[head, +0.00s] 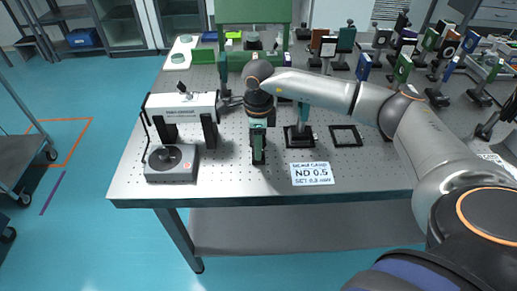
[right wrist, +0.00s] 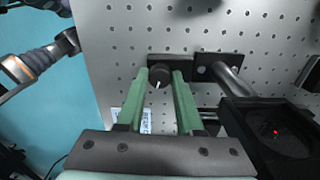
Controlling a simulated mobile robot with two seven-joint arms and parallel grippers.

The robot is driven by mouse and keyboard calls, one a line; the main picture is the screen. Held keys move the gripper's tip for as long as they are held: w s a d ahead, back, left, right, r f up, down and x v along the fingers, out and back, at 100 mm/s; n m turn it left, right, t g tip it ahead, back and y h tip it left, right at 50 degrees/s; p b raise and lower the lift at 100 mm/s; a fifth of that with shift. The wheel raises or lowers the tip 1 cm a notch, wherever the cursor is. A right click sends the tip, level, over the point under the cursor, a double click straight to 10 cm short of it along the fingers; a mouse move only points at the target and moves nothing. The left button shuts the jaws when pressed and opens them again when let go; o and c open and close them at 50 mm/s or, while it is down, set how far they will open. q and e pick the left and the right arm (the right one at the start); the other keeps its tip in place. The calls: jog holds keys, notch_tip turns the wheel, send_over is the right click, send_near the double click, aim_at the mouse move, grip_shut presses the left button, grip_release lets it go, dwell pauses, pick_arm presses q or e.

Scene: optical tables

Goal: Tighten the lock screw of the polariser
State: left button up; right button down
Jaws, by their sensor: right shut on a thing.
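My right gripper (head: 258,160) reaches down over the perforated table, to the right of the laser housing. In the right wrist view its green fingers (right wrist: 160,80) are shut on a small black knob with a white mark (right wrist: 159,77), apparently the lock screw. The knob sits at a black plate (right wrist: 186,66) near the perforated surface. A dark post (right wrist: 230,82) runs from beside that plate to a black mount (right wrist: 270,145) with a red spot, perhaps the polariser. In the head view my right arm and gripper hide much of this area.
Several mounted optics crowd the back right.

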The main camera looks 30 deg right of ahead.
jog(key=n+b, duration=0.2)
jog(key=n, duration=0.2)
jog(key=shift+n, duration=0.3)
jog(key=n+b, duration=0.1)
jog(key=n, duration=0.3)
jog(key=shift+n+b, duration=0.3)
jog(key=n+b, duration=0.1)
jog(key=n, duration=0.3)
jog(key=shift+n, duration=0.3)
jog(key=n+b, duration=0.1)
jog(key=n, duration=0.2)
pick_arm(q)
jog(key=shift+h, duration=0.3)
jog(key=shift+w+d+f+b, duration=0.2)
jog(key=shift+d+f, duration=0.15)
jog(key=shift+f, duration=0.45)
jog(key=shift+w+d+f+b, duration=0.15)
jog(key=shift+w+d+f, duration=0.2)
jog(key=shift+f, duration=0.5)
jog(key=shift+w+d+f+b, duration=0.15)
jog(key=shift+d+f, duration=0.25)
jog(key=shift+f, duration=0.4)
pick_arm(e)
jog(key=shift+n, duration=2)
pick_arm(q)
jog(key=shift+s+f, duration=0.1)
pick_arm(e)
jog(key=c, duration=0.5)
grip_release()
jog(key=shift+c, duration=0.2)
